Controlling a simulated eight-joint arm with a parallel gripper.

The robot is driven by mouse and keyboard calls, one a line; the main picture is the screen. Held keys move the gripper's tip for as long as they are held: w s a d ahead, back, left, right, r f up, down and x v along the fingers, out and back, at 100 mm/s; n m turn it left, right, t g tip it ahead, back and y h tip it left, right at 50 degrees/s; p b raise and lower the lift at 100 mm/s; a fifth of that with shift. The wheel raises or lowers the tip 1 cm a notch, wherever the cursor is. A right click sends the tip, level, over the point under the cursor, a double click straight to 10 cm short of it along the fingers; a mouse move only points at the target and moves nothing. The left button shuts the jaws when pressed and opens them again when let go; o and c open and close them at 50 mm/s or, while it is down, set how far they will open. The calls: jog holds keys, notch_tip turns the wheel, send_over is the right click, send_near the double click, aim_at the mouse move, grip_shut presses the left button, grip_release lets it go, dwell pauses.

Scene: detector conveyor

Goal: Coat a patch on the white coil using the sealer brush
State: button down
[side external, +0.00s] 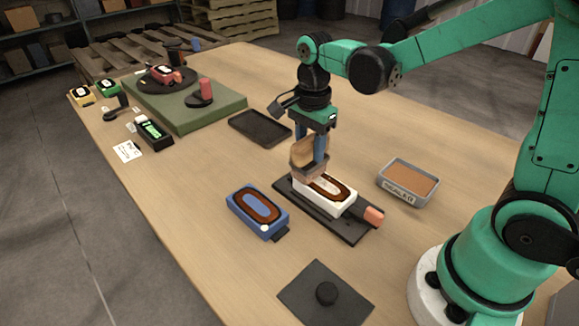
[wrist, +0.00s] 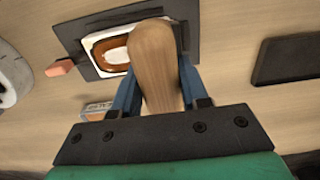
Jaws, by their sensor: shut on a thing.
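The white coil (side external: 335,199) has a brown oval winding on top and sits on a dark plate (side external: 362,231) with a salmon-coloured block at its near right end. The coil also shows in the wrist view (wrist: 94,43), partly hidden by the brush. My gripper (side external: 320,155) is shut on the wooden handle of the sealer brush (side external: 308,155), which also shows in the wrist view (wrist: 158,65). The brush is over the coil's far left end. Its lower end is close to the coil top; I cannot tell whether they touch. A grey tray of brown sealer (side external: 410,182) stands to the right.
A blue coil unit (side external: 243,212) lies left of the plate. A dark square with a round knob (side external: 326,292) is in front. An empty dark tray (side external: 260,127) and a green platform (side external: 225,112) are behind.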

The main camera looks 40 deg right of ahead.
jog(key=shift+w, duration=0.95)
jog(key=shift+s+f, duration=0.1)
jog(key=shift+s, duration=5.6)
notch_tip(320, 180, up, 8)
jog(key=shift+s, duration=0.15)
jog(key=w+d+r, duration=0.4)
jog(key=w+d, duration=0.2)
jog(key=d, duration=0.1)
jog(key=w+d+r, duration=0.3)
jog(key=w+d, duration=0.4)
jog(key=d, duration=0.1)
jog(key=f, duration=1.8)
jog(key=shift+s+a+f, duration=0.1)
jog(key=shift+a+f, duration=0.1)
jog(key=shift+f, duration=0.2)
